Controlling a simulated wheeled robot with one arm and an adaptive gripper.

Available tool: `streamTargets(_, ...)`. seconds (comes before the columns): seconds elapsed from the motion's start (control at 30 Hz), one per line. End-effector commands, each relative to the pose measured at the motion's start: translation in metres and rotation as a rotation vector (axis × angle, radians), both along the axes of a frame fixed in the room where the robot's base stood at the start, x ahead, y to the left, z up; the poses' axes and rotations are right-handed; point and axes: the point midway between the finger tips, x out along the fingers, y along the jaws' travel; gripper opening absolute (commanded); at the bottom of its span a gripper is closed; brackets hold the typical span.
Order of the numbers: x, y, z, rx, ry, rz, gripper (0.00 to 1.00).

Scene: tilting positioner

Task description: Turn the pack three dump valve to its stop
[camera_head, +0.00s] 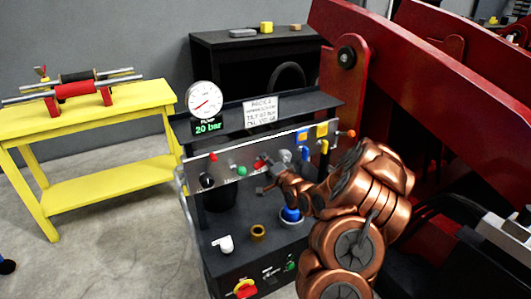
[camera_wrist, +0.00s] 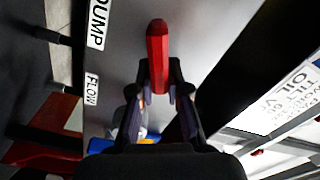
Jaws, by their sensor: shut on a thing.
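A red lever handle (camera_wrist: 158,52) fills the space between my fingers in the wrist view. A white "DUMP" label (camera_wrist: 98,24) is beside it on the grey panel, and a "FLOW" label (camera_wrist: 91,89) is lower down. My gripper (camera_wrist: 158,78) is shut on this red handle. In the head view my gripper (camera_head: 266,180) reaches the middle of the sloped control panel (camera_head: 226,180), just at a red handle (camera_head: 260,163). My fingers and arm hide part of the panel there, and the valve's pivot and stop cannot be made out.
A gauge (camera_head: 203,100) with a 20 bar display (camera_head: 208,127) stands above the panel. A green knob (camera_head: 241,171), blue lever (camera_head: 305,153) and yellow levers (camera_head: 322,131) are close by. Red machine arms (camera_head: 430,70) rise at right; a yellow bench (camera_head: 110,190) stands left.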

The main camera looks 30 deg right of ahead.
Motion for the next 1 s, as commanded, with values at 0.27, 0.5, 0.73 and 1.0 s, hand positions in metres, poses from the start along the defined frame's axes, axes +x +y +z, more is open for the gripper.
streamTargets(0.27,0.0,-0.001,-0.005,0.229,-0.017,0.001,0.0)
streamTargets(0.5,0.0,-0.001,-0.009,0.363,-0.029,0.002,0.0)
streamTargets(0.73,0.0,-0.001,-0.01,0.429,-0.035,0.002,0.0)
streamTargets(1.0,0.0,-0.002,-0.011,0.446,-0.037,0.001,0.0)
